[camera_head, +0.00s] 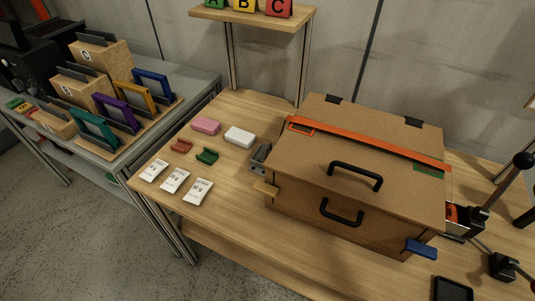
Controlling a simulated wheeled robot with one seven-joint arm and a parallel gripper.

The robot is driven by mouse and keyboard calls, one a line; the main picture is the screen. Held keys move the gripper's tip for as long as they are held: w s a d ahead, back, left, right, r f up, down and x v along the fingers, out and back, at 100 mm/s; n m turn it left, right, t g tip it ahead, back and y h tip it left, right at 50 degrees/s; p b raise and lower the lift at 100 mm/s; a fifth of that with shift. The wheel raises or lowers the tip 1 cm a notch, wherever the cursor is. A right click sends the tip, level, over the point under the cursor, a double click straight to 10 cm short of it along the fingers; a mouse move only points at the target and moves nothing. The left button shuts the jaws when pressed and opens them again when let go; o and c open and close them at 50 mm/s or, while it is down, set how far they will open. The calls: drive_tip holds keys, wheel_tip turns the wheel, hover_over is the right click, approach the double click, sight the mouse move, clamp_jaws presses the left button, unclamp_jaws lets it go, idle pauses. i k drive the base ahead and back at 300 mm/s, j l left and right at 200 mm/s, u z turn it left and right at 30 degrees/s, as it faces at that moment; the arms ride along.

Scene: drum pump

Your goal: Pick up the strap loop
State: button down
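A long orange strap (375,144) runs across the top of a brown box (310,160). Its left end lies near an orange outlined rectangle, and its right end lies near a green marked patch (430,169) at the box's right edge. I cannot make out a separate loop on the strap. A small orange piece (451,212) shows by a black fitting at the box's right side; I cannot tell whether it belongs to the strap. My gripper is not in view.
The box has two black handles (355,175) and a blue tab (421,249). Pink, white, brown and green pieces and white packets (174,181) lie left of it on the wooden table (220,230). Black levers (523,160) stand at the right. A raised shelf (255,17) is behind.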

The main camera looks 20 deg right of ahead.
sight(262, 159)
drive_tip(key=i+j, duration=0.4)
drive_tip(key=j, duration=0.15)
drive_tip(key=i+j+u, duration=0.1)
drive_tip(key=i+j, duration=0.25)
drive_tip(key=j, duration=0.2)
drive_tip(key=i+j, duration=0.4)
drive_tip(key=j+u, duration=0.05)
drive_tip(key=j, duration=0.1)
